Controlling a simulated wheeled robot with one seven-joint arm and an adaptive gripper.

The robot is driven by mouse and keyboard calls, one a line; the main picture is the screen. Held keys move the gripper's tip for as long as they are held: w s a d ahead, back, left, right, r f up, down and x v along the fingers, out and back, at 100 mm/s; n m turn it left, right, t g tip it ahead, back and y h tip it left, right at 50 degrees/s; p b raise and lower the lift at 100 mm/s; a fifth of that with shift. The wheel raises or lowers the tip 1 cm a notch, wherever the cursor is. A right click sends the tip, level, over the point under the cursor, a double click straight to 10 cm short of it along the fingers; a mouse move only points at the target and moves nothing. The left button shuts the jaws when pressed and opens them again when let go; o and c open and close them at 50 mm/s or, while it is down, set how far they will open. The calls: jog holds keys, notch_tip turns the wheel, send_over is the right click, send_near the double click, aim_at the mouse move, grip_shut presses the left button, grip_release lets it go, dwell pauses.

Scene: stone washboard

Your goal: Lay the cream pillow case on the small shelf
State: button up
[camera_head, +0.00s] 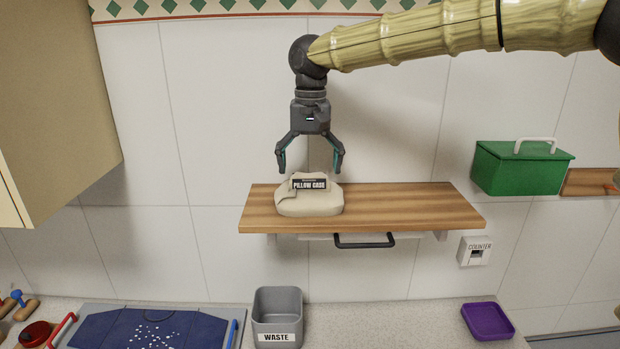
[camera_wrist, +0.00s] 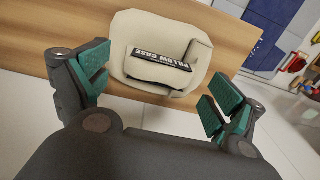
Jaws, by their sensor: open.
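The cream pillow case (camera_head: 310,203) lies folded on the left part of the small wooden shelf (camera_head: 410,205). It carries a black label reading "PILLOW CASE". My gripper (camera_head: 310,163) is open and empty just above it, pointing down, with its fingers apart from the cloth. In the wrist view the pillow case (camera_wrist: 160,58) lies on the shelf board (camera_wrist: 82,50), beyond the open green-padded fingertips (camera_wrist: 158,88).
A green box (camera_head: 522,168) with a white handle stands at the right. A beige cabinet (camera_head: 55,100) hangs at the left. On the counter below are a grey waste bin (camera_head: 278,312), a purple tray (camera_head: 487,320) and a blue board (camera_head: 150,328). The shelf's right part is clear.

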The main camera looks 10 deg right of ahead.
aim_at(310, 175)
notch_tip(310, 175, up, 10)
jog(key=b, duration=0.3)
jog(key=shift+f, duration=0.2)
